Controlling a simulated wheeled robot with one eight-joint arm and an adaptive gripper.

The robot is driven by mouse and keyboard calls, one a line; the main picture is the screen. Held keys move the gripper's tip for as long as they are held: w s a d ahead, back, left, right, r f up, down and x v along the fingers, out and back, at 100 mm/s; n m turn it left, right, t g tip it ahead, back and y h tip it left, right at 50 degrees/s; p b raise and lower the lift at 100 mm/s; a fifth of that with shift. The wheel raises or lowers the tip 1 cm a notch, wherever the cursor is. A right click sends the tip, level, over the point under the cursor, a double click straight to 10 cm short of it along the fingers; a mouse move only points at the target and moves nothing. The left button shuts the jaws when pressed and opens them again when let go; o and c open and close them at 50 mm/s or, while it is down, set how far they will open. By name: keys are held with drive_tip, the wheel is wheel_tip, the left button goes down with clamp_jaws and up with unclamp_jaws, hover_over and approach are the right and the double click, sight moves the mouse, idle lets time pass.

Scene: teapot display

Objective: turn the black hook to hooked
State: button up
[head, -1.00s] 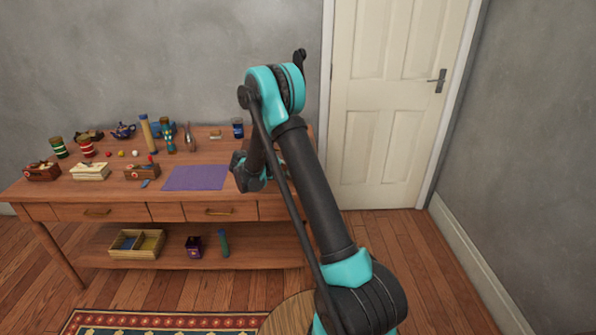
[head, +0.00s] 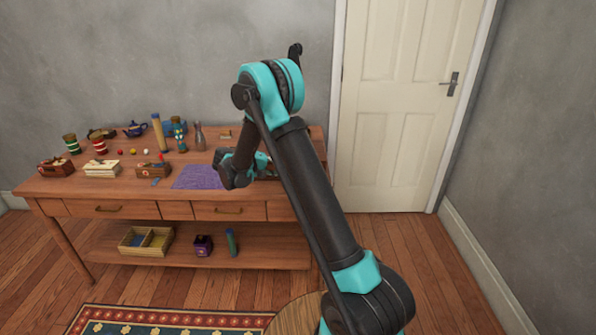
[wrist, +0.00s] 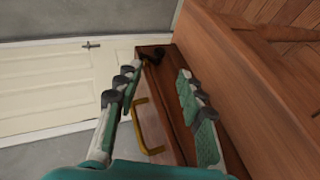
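My gripper (wrist: 158,73) is open in the wrist view, its two fingers wide apart with nothing between the pads. A small dark piece (wrist: 152,51), which may be the black hook, shows just beyond the fingertips at the far end of a brown wooden body; it is too small and dark to tell how it is turned. A yellow curved handle (wrist: 150,122) shows beside the left finger. In the head view my wrist is low over the right part of the table (head: 95,190); my arm hides the gripper's tips and any hook there.
A purple mat (head: 197,177) lies left of my wrist. Jars, a teapot (head: 135,129), a bottle (head: 198,137) and small boxes stand on the table's left and back. A white door (head: 405,120) is at the right.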

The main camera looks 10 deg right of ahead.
drive_tip(key=shift+v, duration=1.2)
drive_tip(key=s+d+r+y, duration=0.1)
drive_tip(key=s+d+y, duration=0.75)
drive_tip(key=s, duration=0.65)
drive_tip(key=s+f+y, duration=0.2)
drive_tip(key=s, duration=0.8)
drive_tip(key=s+f+t+y, duration=0.1)
drive_tip(key=s+f+y, duration=0.1)
drive_tip(key=s, duration=0.8)
drive_tip(key=shift+a+m+y, duration=0.35)
drive_tip(key=shift+a+m, duration=0.05)
drive_tip(key=shift+a, duration=0.05)
drive_tip(key=shift+s+f, duration=0.1)
